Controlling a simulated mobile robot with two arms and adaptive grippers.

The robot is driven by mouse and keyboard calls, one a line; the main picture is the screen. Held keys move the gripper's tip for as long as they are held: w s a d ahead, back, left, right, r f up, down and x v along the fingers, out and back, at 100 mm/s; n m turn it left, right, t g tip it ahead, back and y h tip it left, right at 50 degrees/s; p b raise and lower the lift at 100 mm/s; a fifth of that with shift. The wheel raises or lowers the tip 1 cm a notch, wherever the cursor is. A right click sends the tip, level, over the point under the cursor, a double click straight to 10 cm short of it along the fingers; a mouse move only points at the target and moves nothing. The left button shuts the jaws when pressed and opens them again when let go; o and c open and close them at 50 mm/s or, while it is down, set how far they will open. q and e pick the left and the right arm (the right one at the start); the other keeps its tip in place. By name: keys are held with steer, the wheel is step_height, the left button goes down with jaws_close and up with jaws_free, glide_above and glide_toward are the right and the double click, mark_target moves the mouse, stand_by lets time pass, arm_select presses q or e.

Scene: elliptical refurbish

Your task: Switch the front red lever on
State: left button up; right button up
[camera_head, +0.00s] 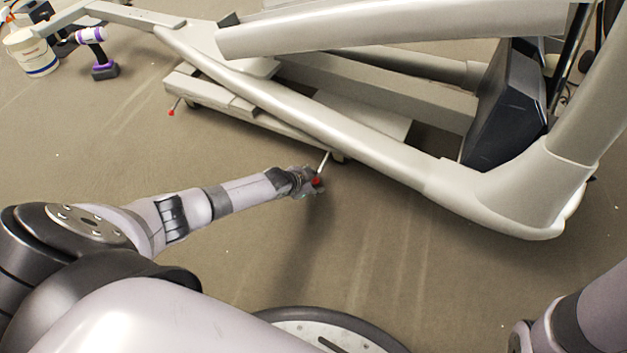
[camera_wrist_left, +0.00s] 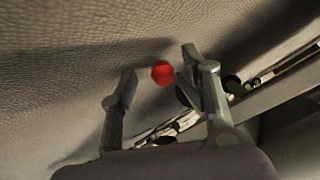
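The front red lever is a thin light rod with a red ball knob (camera_head: 316,181), sticking out from the low frame of the elliptical machine. My left gripper (camera_head: 313,188) is at this knob, low over the floor. In the left wrist view the red knob (camera_wrist_left: 162,72) shows between the two spread fingers of my left gripper (camera_wrist_left: 157,78), close to the right finger. I cannot tell whether a finger touches it. A second red-tipped lever (camera_head: 171,112) sticks out at the far left end of the same frame. My right gripper is out of view.
The elliptical machine (camera_head: 310,115) fills the upper part, its thick grey tube (camera_head: 370,148) passing just beyond the lever. A purple and black drill (camera_head: 98,52) and a white bucket (camera_head: 33,54) stand at the upper left. The carpet (camera_head: 100,150) is clear around my left arm.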

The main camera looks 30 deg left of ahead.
arm_select(q)
steer(key=shift+s, duration=0.25)
steer(key=shift+s+r, duration=0.1)
steer(key=shift+s, duration=0.05)
steer(key=v, duration=1.1)
steer(key=shift+r, duration=0.25)
